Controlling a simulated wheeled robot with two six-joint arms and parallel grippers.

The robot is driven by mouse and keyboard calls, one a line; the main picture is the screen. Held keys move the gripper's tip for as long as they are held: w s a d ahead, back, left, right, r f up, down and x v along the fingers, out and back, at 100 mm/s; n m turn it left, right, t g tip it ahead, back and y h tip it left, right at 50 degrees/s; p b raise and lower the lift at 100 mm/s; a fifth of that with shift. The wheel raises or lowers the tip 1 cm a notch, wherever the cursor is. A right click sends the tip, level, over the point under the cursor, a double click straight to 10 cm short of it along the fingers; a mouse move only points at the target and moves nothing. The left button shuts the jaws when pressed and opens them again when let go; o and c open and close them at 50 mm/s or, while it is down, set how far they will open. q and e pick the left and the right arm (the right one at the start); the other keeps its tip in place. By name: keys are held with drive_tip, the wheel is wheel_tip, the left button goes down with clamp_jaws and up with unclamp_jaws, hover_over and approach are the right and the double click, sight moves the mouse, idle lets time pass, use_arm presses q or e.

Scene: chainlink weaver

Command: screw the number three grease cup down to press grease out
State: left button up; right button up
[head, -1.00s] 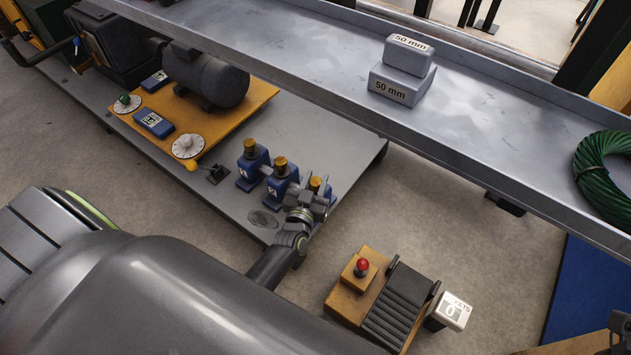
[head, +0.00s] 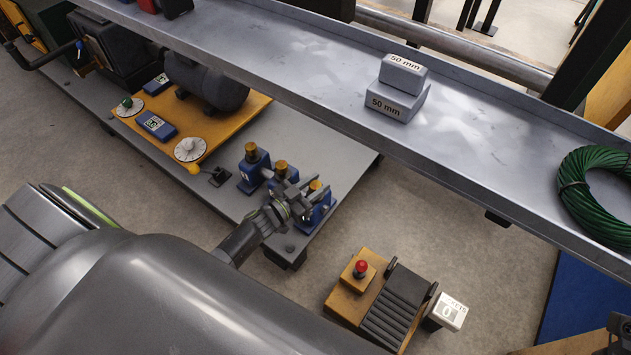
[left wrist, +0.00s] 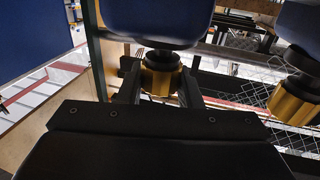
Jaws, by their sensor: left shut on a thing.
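Three blue grease blocks with brass cups stand in a row at the front end of the grey bench. The nearest brass cup (head: 315,185) sits on the blue block (head: 320,212) and is partly hidden by my left gripper (head: 303,193). In the left wrist view my left gripper (left wrist: 160,78) is shut on this brass cup (left wrist: 161,68), one finger on each side. The cup is still attached to its blue block (left wrist: 155,20). The middle cup (head: 280,166) and far cup (head: 251,148) stand free. A dark part at the right edge may be my right gripper (head: 620,325).
A grey shelf (head: 290,55) crosses above the bench, bearing 50 mm blocks (head: 395,90) and a green coil (head: 598,185). A motor (head: 205,85) sits behind. A box with a red button (head: 360,268) and a counter (head: 448,311) stand at the front.

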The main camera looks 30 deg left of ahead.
use_arm(q)
drive_tip(key=shift+a+m+g+h, duration=0.1)
drive_tip(key=shift+m+g+h, duration=0.2)
drive_tip(key=shift+m+h, duration=0.3)
drive_tip(key=shift+f+m+g+h, duration=0.1)
drive_tip(key=shift+m+g+h, duration=0.55)
drive_tip(key=shift+h, duration=0.55)
drive_tip(key=shift+m+g+h+b, duration=0.65)
drive_tip(key=shift+m+g+h, duration=0.35)
drive_tip(key=shift+h, duration=0.2)
drive_tip(key=shift+m+g+h, duration=0.5)
drive_tip(key=shift+m+g, duration=0.05)
drive_tip(key=shift+b, duration=0.3)
drive_tip(key=o, duration=0.9)
drive_tip(key=shift+o, duration=0.2)
drive_tip(key=v, duration=1.7)
drive_tip(key=shift+a+p, duration=0.2)
drive_tip(key=shift+p, duration=0.2)
